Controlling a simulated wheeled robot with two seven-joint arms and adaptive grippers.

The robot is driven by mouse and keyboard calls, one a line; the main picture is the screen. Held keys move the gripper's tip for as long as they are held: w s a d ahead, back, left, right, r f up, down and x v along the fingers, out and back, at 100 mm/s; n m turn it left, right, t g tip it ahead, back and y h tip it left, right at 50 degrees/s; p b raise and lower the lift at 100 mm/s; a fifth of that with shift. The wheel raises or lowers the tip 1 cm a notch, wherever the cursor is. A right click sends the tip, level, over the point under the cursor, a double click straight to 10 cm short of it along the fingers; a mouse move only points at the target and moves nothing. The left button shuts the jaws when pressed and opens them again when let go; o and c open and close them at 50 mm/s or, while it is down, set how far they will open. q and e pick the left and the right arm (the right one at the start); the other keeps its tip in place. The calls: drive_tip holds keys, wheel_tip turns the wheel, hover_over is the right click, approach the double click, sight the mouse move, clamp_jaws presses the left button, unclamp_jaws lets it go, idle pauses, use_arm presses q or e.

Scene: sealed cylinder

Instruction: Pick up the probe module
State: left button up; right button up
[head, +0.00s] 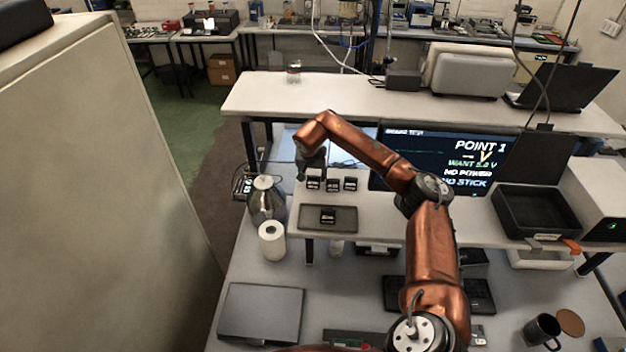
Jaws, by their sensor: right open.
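Several small black modules are in the head view, and I cannot tell by look which is the probe module. Three stand in a row on the raised shelf: a left one (313,184), a middle one (333,185) and a right one (350,184). Another black module (328,216) sits on a grey tray (345,224) in front of them. My right gripper (312,174) is open and points down, just above or behind the left module of the row. Its fingers are small and dark, and I see nothing held. My left gripper is not in view.
A screen (450,158) stands behind the shelf, right of the row. A metal flask (266,197) and a white roll (272,241) stand left of the shelf. A black bin (540,213) is at right. A closed grey laptop (262,312) and a mug (541,331) are on the lower bench.

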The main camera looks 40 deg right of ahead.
drive_tip(key=shift+x, duration=1.1)
drive_tip(key=c, duration=0.9)
drive_tip(key=shift+r, duration=0.1)
drive_tip(key=shift+c, duration=0.2)
